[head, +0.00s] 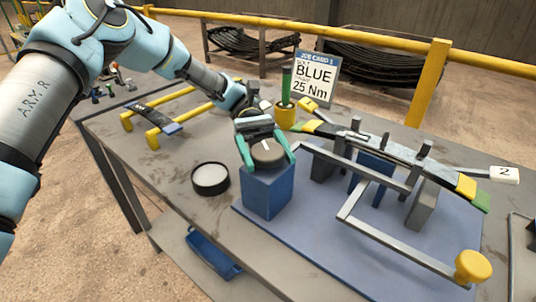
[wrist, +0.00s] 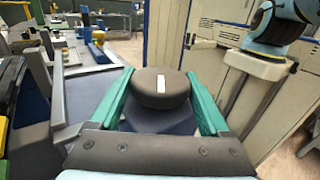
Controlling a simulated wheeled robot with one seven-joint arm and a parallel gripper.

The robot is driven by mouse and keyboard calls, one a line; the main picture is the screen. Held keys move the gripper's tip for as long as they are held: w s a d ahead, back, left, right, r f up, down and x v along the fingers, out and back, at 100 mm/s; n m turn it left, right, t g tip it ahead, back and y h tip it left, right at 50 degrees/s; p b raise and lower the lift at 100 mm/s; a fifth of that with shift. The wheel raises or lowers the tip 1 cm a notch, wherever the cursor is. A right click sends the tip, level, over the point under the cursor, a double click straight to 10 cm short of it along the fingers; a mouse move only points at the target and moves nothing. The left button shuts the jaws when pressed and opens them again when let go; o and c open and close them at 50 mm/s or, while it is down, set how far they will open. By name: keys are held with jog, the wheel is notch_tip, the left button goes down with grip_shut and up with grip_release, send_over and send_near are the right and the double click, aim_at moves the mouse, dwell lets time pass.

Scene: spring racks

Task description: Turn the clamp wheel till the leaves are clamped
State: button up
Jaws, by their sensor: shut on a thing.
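The clamp wheel (head: 268,155) is a dark round knob with a white mark on top. It sits on a blue block (head: 268,193) at the left of the blue base plate. My gripper (head: 267,162) is shut on the wheel, with one green finger on each side. The wrist view also shows the wheel (wrist: 161,94) between both fingers, its white mark pointing roughly away from the palm. The leaves (head: 390,150) lie as a grey stack across the fixture, with yellow and green ends and a tag "2" at the right. I cannot tell how tightly they are clamped.
A bar with a yellow knob (head: 473,265) reaches to the front right. A round black-rimmed cup (head: 210,179) stands left of the block. A job card (head: 315,78) reading "BLUE 25 Nm" and a yellow pot (head: 286,117) stand behind. A yellow-legged rack (head: 160,135) is at the left.

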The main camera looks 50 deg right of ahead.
dwell(0.4)
jog(key=o, duration=1.2)
jog(key=shift+w, duration=0.1)
